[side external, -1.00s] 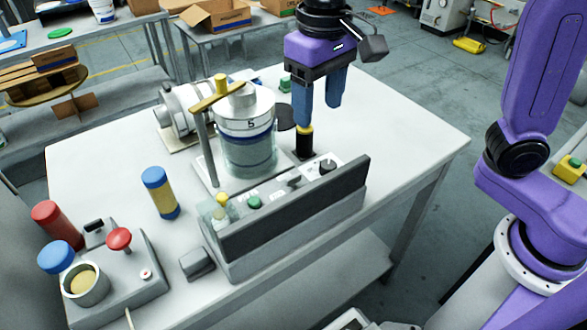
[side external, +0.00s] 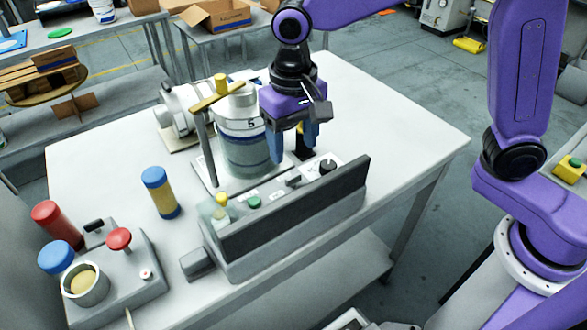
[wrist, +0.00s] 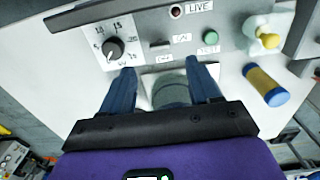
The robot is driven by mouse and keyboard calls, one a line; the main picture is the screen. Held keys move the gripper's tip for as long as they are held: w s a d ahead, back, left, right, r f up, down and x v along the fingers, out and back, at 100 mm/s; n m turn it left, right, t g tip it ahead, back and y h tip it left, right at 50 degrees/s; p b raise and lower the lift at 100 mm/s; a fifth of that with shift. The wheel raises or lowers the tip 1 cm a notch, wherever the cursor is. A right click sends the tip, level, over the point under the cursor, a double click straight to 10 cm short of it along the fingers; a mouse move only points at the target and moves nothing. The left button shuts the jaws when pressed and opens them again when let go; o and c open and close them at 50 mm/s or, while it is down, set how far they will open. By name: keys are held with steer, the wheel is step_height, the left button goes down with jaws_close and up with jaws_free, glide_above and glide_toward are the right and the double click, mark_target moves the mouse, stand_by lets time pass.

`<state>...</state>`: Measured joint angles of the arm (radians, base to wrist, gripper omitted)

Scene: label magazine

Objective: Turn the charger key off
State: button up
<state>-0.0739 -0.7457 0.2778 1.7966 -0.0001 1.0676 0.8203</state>
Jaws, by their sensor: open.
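The charger panel (side external: 275,205) is a grey console on the white table. Its small dark key (side external: 293,180) sits between the green button and the black dial knob. In the wrist view the key (wrist: 160,46) looks like a short dark bar lying roughly crosswise, beside small ON and OFF labels. Which label it points to is too small to tell. My gripper (side external: 291,156) is open and empty, above and behind the panel. In the wrist view its fingertips (wrist: 162,68) are spread on either side of the key's line, apart from it.
Beside the key are a dial knob (wrist: 113,48), a green button (wrist: 210,38) and a yellow knob under a clear cover (wrist: 268,40). A LIVE lamp (wrist: 176,11) is on the panel. A numbered cylinder (side external: 245,130) with a yellow handle stands close left of my gripper.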

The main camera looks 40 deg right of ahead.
mark_target(293, 177)
step_height(293, 177, down, 8)
steer(key=shift+r, duration=0.25)
steer(key=c, duration=1)
